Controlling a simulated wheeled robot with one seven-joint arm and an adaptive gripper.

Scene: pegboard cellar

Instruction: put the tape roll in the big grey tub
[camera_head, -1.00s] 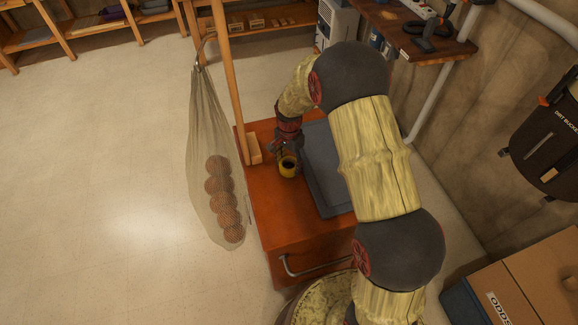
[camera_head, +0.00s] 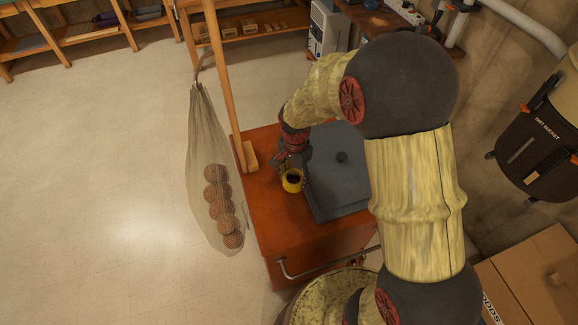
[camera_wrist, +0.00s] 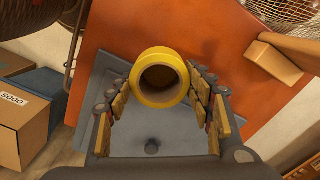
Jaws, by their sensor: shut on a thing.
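The tape roll (camera_head: 292,182) is a yellow ring with a brown core. It is in my gripper (camera_head: 289,168), over the orange-red cabinet top near the left edge of a flat grey square piece. In the wrist view the tape roll (camera_wrist: 160,62) sits between the fingers of my gripper (camera_wrist: 163,80), which are shut on it. The grey square piece (camera_head: 335,190) has a raised rim and a dark knob (camera_head: 342,157), like a lid. It also shows below the roll in the wrist view (camera_wrist: 175,125). I cannot tell whether a tub is under it.
The orange-red cabinet (camera_head: 275,220) has a front rail. A wooden post with a foot block (camera_head: 249,156) and a hanging net of balls (camera_head: 215,190) stand at its left. Cardboard boxes (camera_head: 535,280) and a dark bucket (camera_head: 540,150) are at the right. Floor at left is clear.

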